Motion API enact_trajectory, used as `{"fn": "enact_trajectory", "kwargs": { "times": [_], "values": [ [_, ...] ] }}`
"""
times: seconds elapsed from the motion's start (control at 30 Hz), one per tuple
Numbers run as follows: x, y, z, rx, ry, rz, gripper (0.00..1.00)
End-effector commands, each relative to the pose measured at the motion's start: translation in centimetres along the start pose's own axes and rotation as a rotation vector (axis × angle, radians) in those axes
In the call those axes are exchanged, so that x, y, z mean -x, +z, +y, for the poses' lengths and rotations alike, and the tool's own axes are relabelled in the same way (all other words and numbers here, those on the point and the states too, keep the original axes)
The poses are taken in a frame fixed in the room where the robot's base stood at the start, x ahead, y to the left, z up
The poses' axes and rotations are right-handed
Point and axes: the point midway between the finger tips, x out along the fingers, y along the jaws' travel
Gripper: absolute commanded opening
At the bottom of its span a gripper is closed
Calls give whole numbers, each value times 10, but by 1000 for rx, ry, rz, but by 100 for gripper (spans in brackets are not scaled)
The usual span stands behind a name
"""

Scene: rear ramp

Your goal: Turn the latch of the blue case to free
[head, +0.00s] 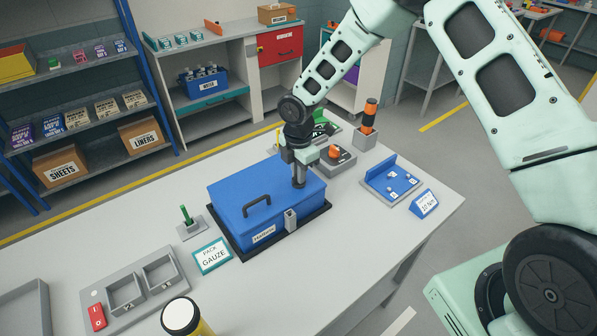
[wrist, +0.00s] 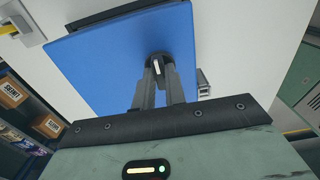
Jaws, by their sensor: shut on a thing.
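The blue case (head: 238,207) stands closed on the table, with a black handle on its lid and a small label on its front. In the wrist view its blue lid (wrist: 105,60) fills the middle. My gripper (head: 299,183) points down at the lid's right part. In the wrist view my gripper (wrist: 158,78) is shut on a small dark round latch (wrist: 157,57) with a pale bar, which sits on the lid. The fingers hide part of it, so its exact turn is hard to tell. A grey clasp (head: 290,220) sits on the case's front side.
A blue tray with pegs (head: 391,184) and a blue sign (head: 425,204) stand to the right. A grey box with an orange knob (head: 335,160) is behind the case. A "PACK GAUZE" sign (head: 212,255) and a green peg (head: 186,216) stand left. The table's front right is clear.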

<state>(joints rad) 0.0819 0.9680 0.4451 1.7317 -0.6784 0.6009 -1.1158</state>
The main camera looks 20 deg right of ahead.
Motion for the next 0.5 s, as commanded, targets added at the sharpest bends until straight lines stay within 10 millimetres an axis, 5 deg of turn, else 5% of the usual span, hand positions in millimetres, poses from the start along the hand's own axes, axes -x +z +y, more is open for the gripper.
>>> {"fn": "enact_trajectory", "kwargs": {
  "times": [0.5],
  "values": [
    [-2,0,1,-225,2,-1,0]
  ]
}}
